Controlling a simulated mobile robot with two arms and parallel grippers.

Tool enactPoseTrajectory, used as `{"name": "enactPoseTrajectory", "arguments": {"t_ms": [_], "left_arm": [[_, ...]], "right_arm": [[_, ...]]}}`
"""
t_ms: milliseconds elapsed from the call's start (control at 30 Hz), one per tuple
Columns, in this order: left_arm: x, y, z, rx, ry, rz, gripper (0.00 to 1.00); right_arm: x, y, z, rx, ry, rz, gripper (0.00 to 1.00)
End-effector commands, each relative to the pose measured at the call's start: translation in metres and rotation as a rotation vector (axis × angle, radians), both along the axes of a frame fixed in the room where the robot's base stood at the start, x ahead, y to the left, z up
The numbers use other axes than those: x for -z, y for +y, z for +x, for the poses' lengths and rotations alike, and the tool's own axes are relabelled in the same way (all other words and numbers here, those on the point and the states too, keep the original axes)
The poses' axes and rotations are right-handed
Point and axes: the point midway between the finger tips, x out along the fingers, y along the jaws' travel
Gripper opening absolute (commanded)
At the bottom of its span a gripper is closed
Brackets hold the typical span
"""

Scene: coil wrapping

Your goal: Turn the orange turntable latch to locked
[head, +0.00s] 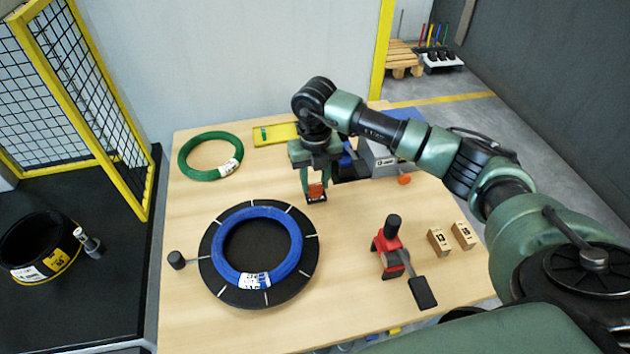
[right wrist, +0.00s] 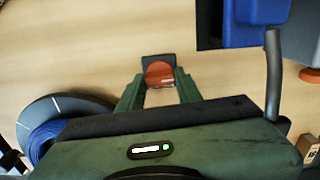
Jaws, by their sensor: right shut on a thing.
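The orange turntable latch (head: 316,190) stands on a small black base on the table, just right of and behind the turntable. My right gripper (head: 316,188) reaches down from above and is shut on the latch. In the right wrist view the orange latch (right wrist: 160,72) sits between the two green fingers (right wrist: 158,88), its black base behind it. The fingers hide part of the latch, so I cannot tell its exact angle. The black turntable (head: 213,280) carries a blue coil (head: 226,268) with a white label. My left gripper is not in view.
A green coil (head: 200,175) and a yellow tray (head: 270,134) lie at the back of the table. A grey and blue machine (head: 378,158) stands close right of my gripper. A red clamp device (head: 387,255) and two small boxes (head: 440,241) are at the right. Bare table lies between.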

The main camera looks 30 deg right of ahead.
Motion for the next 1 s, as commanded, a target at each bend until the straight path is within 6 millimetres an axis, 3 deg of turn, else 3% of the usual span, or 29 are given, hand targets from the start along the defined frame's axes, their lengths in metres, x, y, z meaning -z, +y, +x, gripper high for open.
{"name": "enactPoseTrajectory", "arguments": {"t_ms": [700,733,767,800,1000], "left_arm": [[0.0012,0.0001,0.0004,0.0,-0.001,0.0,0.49],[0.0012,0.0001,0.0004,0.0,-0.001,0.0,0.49],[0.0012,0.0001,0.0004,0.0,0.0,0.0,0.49],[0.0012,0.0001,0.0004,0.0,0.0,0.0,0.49],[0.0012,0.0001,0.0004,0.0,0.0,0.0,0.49]], "right_arm": [[0.0,-0.0003,-0.0003,0.075,0.001,0.0,0.0],[0.0,-0.0003,-0.0003,0.075,0.001,0.0,0.43],[0.0,-0.0003,-0.0003,0.075,0.001,0.0,0.51],[0.0,-0.0003,-0.0003,0.074,0.001,0.0,0.56],[0.0,-0.0002,-0.0001,0.073,0.001,0.0,0.56]]}}
